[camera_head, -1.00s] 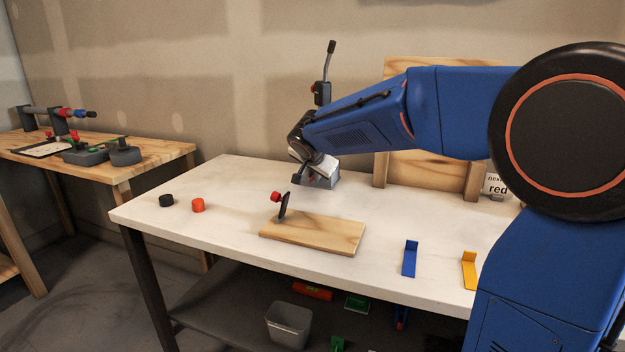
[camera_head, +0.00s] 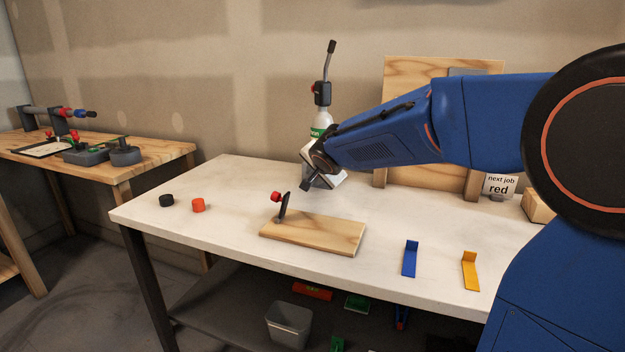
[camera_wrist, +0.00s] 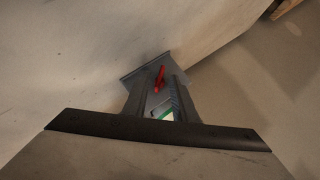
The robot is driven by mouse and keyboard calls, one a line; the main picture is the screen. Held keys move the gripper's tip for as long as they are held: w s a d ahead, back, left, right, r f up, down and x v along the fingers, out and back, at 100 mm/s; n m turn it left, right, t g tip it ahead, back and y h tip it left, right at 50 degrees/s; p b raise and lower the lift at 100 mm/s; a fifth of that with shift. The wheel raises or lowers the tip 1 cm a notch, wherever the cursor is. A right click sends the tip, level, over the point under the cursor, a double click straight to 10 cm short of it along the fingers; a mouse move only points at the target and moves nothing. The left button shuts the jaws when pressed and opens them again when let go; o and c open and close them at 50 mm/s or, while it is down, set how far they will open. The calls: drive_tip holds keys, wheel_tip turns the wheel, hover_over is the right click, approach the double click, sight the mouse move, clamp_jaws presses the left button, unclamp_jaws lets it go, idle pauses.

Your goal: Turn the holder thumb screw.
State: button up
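The holder thumb screw is a small red wing (camera_wrist: 160,77) in the wrist view, on or just in front of a grey holder part (camera_wrist: 142,70). My gripper (camera_wrist: 160,88) reaches toward it with its fingers apart. The red wing lies between the fingertips, with gaps visible beside it; contact cannot be told. In the head view, my gripper (camera_head: 307,184) is low at the back of the white table and covers much of the holder and the screw. A white bottle with a green label (camera_head: 321,121) and a dark lever top (camera_head: 322,92) stands behind it.
A wooden board (camera_head: 318,236) with a red knob (camera_head: 276,197) on a dark upright lies in front. Black (camera_head: 166,200) and orange (camera_head: 198,205) caps are at left; blue (camera_head: 410,260) and yellow (camera_head: 469,271) brackets at right. A wooden panel (camera_head: 398,75) stands behind.

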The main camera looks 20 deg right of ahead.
drive_tip(key=shift+s+a, duration=0.5)
drive_tip(key=shift+s, duration=0.15)
drive_tip(key=shift+s+a, duration=0.45)
drive_tip(key=shift+s, duration=0.2)
drive_tip(key=shift+w+d, duration=0.1)
drive_tip(key=shift+w+d, duration=0.45)
drive_tip(key=shift+w, duration=0.15)
drive_tip(key=shift+w+d, duration=0.4)
drive_tip(key=shift+w, duration=0.2)
drive_tip(key=o, duration=0.6)
drive_tip(key=shift+c, duration=0.2)
drive_tip(key=shift+w+a+r+n+g+h, duration=0.15)
drive_tip(key=shift+a+n+g+h, duration=0.1)
drive_tip(key=shift+n+g+h, duration=0.65)
drive_tip(key=shift+g+h, duration=0.1)
drive_tip(key=shift+g, duration=0.1)
